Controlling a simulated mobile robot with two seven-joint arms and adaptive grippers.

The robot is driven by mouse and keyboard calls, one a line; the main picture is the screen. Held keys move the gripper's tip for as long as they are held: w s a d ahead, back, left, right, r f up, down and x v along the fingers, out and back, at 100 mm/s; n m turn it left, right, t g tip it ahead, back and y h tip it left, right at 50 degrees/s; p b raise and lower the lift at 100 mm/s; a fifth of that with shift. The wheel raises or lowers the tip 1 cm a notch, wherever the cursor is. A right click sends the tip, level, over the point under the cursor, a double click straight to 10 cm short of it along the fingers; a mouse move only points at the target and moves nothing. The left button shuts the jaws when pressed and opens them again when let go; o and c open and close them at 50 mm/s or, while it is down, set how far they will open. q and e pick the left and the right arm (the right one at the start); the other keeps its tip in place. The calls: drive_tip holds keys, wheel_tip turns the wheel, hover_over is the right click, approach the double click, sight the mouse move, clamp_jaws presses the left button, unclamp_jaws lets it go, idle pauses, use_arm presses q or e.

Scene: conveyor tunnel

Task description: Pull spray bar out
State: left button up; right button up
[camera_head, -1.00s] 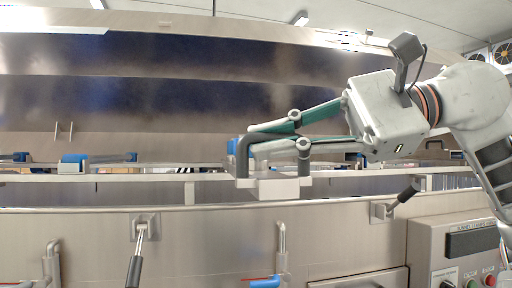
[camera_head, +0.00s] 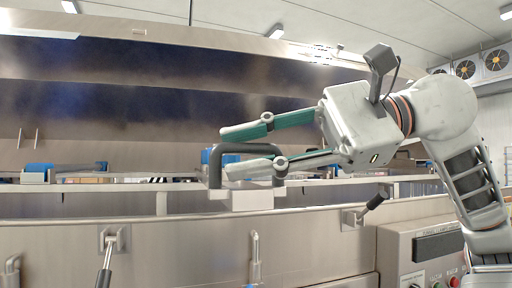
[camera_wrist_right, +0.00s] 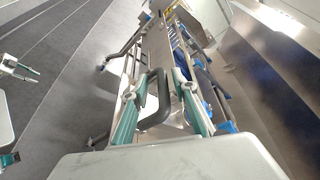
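The spray bar's dark grey U-shaped handle (camera_head: 216,165) stands upright on a pale block (camera_head: 250,201) at the tunnel's near rail, in the middle of the head view. My right gripper (camera_head: 224,153) reaches in from the right. Its teal-padded fingers are spread, one above the handle's top bar and one below it. In the right wrist view, the handle (camera_wrist_right: 156,92) lies between the two parted fingers, and I cannot tell whether either touches it. My left gripper (camera_wrist_right: 25,115) shows at the left edge of the wrist view, over the floor, fingers apart and empty. The bar behind the handle is mostly hidden.
Black-gripped levers (camera_head: 104,262) (camera_head: 373,203) and a small upright pipe handle (camera_head: 255,258) stick out from the steel front. A control box (camera_head: 425,252) with buttons is at lower right. Blue fittings (camera_head: 38,170) line the rail. Grey floor (camera_wrist_right: 75,50) is clear beside the machine.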

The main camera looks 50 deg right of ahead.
drive_tip(key=v, duration=1.2)
idle(0.5)
